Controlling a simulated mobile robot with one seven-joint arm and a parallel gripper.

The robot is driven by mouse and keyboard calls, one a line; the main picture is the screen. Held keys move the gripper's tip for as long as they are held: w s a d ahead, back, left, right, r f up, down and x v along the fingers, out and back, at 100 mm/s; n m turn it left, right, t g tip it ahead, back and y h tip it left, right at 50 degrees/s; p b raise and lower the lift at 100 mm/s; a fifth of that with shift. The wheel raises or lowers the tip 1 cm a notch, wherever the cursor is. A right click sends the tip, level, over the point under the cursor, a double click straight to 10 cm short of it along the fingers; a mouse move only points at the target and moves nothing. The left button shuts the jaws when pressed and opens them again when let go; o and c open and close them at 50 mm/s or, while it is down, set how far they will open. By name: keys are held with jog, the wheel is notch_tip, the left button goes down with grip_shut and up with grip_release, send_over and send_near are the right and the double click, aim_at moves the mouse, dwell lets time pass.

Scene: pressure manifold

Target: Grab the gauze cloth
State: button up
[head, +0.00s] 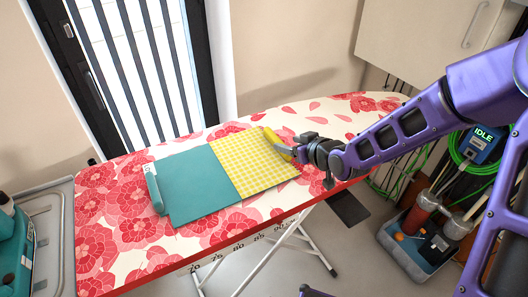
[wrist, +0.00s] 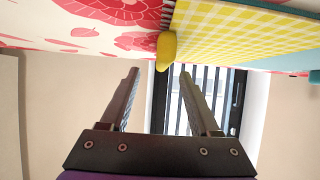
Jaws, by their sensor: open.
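A yellow-and-white checked cloth (head: 252,163) lies flat on the ironing board, with a plain teal cloth (head: 205,187) against its left side. Neither is labelled, so I cannot tell for certain which is the gauze cloth. A solid yellow roll (head: 273,139) lies along the checked cloth's right edge. My gripper (head: 287,150) is at that edge, close to the roll. In the wrist view my gripper (wrist: 159,70) is open and empty, and the yellow roll's end (wrist: 166,50) shows just beyond and between the fingertips. The checked cloth also shows there (wrist: 240,35).
The ironing board (head: 105,215) has a red-flowered cover. A teal roll (head: 154,190) lies at the teal cloth's left edge. A grey caddy (head: 412,255) with red canisters stands on the floor at right. A glazed door (head: 130,70) and wall are behind the board.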

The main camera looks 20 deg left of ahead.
aim_at(281, 142)
jog(key=x, duration=0.5)
jog(key=shift+s+a+f, duration=0.1)
jog(key=shift+a, duration=0.05)
jog(key=shift+c, duration=0.3)
grip_shut()
